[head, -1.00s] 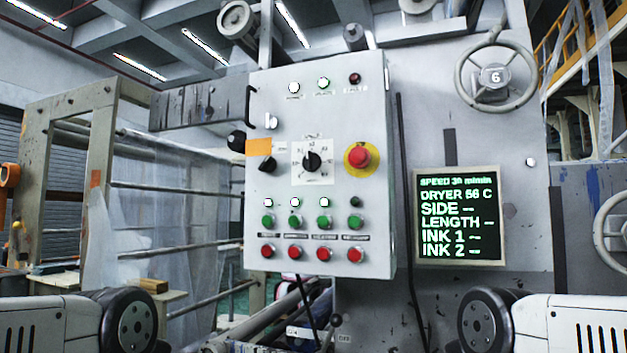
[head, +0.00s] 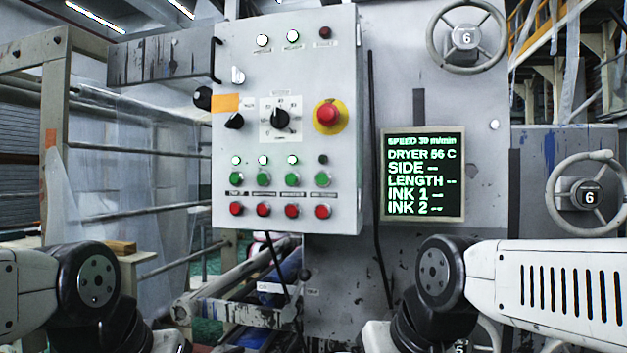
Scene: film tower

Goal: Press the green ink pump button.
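The grey control panel (head: 345,120) stands upright ahead, left of the picture's middle. Low on it is a row of several green buttons: far left (head: 236,178), second (head: 264,178), third (head: 292,179) and far right (head: 322,179). Their labels are too small to read, so I cannot tell which one is the ink pump. Lamps above the first three glow; the lamp over the far right one (head: 323,159) is dark. Red buttons (head: 264,210) sit below. Parts of both my arms show at the bottom corners, apart from the panel; neither gripper shows.
A red emergency stop (head: 327,114) on yellow and a black dial (head: 280,118) sit above the green buttons. A display (head: 423,174) reads "INK 1 --" and "INK 2 --". Handwheels (head: 466,37) are at right. A roller frame (head: 230,300) is below the panel.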

